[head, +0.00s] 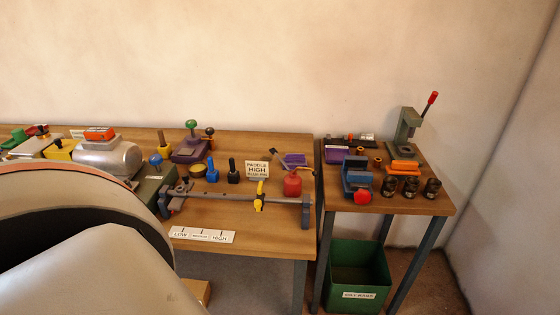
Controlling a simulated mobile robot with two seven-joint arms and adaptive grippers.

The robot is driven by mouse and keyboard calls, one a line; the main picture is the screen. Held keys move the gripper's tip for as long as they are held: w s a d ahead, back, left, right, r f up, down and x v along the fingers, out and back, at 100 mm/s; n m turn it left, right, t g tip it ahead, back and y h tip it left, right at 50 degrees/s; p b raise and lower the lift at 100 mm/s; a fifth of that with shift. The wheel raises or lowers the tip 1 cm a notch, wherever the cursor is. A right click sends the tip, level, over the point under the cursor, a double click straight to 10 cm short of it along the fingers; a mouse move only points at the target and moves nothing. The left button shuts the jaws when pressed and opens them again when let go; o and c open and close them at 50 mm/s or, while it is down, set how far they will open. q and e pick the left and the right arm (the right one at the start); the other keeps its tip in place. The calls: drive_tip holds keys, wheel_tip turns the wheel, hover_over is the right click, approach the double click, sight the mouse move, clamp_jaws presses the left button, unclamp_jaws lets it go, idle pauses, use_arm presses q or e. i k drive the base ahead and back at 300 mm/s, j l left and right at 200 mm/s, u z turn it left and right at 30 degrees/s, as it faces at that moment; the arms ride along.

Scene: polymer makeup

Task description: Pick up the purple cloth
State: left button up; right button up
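A small flat purple item (295,159) lies at the back right of the long workbench, behind a red oil can (292,185). A second purple item (335,155) lies at the left side of the small right table. Both are too small for me to tell which is cloth. A purple base (190,151) with a green knob stands further left on the bench and looks rigid. Neither gripper is in view. A large pale link of my own body fills the lower left and hides part of the bench.
The long workbench (262,239) carries a silver motor (110,158), a grey bar fixture (228,197) and a "PADDLE HIGH" sign (257,169). The right table (433,206) holds a lever press (407,130) and black cylinders (410,187). A green bin (357,275) stands below it.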

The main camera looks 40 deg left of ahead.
sight(293, 160)
drive_tip(key=i+l+u, duration=0.15)
drive_tip(key=l, duration=0.15)
drive_tip(key=i+l+u, duration=0.2)
drive_tip(key=l+u, duration=0.15)
drive_tip(key=l, duration=0.2)
drive_tip(key=i+l+u, duration=0.15)
drive_tip(key=l, duration=0.2)
